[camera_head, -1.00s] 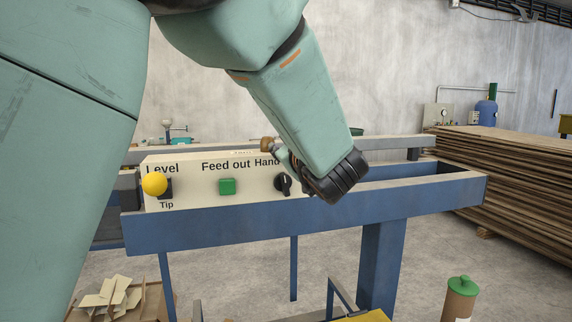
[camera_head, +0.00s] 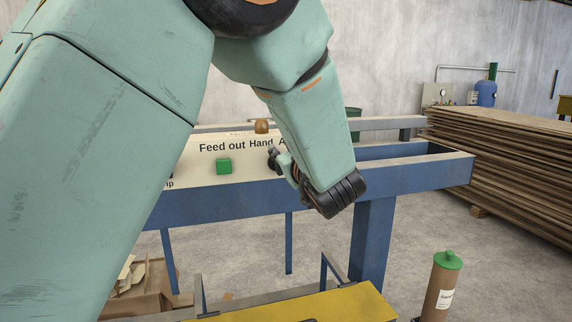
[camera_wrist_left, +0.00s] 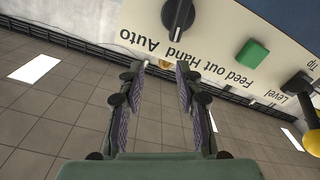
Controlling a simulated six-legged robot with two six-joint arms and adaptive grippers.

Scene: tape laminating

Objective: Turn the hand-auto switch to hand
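The hand-auto switch is a black rotary knob (camera_wrist_left: 178,14) on the cream panel. In the left wrist view it sits at the top, beside the upside-down words Hand and Auto. In the head view the gripper (camera_head: 275,160) is close to the panel, partly hidden. My right gripper is out of view.
A green Feed out button (camera_head: 224,167) is left of the switch; it also shows in the wrist view (camera_wrist_left: 252,52). The blue frame (camera_head: 415,180) runs below the panel. Stacked boards (camera_head: 510,160) stand right.

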